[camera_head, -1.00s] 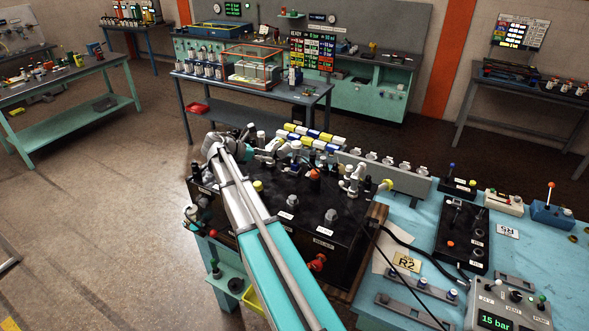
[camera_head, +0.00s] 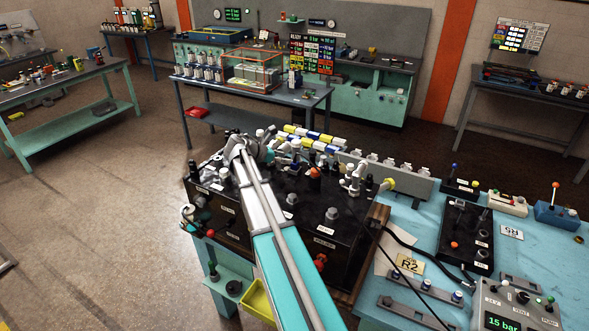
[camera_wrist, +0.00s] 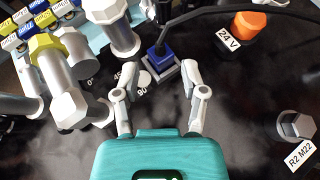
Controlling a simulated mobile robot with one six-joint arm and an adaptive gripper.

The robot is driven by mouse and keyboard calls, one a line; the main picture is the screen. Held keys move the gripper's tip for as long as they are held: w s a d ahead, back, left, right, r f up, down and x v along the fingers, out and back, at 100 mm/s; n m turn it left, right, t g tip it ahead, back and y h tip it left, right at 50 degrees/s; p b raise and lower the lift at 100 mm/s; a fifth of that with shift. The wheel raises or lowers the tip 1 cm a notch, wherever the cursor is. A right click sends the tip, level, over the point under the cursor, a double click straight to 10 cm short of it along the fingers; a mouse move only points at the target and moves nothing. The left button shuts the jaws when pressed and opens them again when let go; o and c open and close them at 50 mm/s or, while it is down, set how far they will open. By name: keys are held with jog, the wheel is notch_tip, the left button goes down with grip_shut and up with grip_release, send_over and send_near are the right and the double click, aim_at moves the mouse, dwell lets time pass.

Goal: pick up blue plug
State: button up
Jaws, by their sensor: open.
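The blue plug (camera_wrist: 159,57) sits in a grey square base on the black panel in the wrist view, with a dark cable or stem above it. My gripper (camera_wrist: 153,72) is open, its two grey fingers pointing towards the plug. The plug lies just beyond and between the fingertips, and I see no contact. In the head view my arm reaches over the black panel box (camera_head: 325,212); the gripper end shows small among the fittings and I cannot make out the plug there.
A "24 V" orange cap (camera_wrist: 247,25) stands right of the plug, and an R2 M22 hex fitting (camera_wrist: 296,125) further right. A fitting with a yellow collar (camera_wrist: 55,55) and a grey cylinder (camera_wrist: 118,30) stand close on the left. A black cable arches across the top.

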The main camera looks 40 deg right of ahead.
aim_at(295, 159)
jog(key=shift+b+x, duration=1.1)
jog(key=shift+x, duration=1.45)
jog(key=shift+d+r, duration=0.1)
jog(key=shift+r, duration=0.1)
grip_shut()
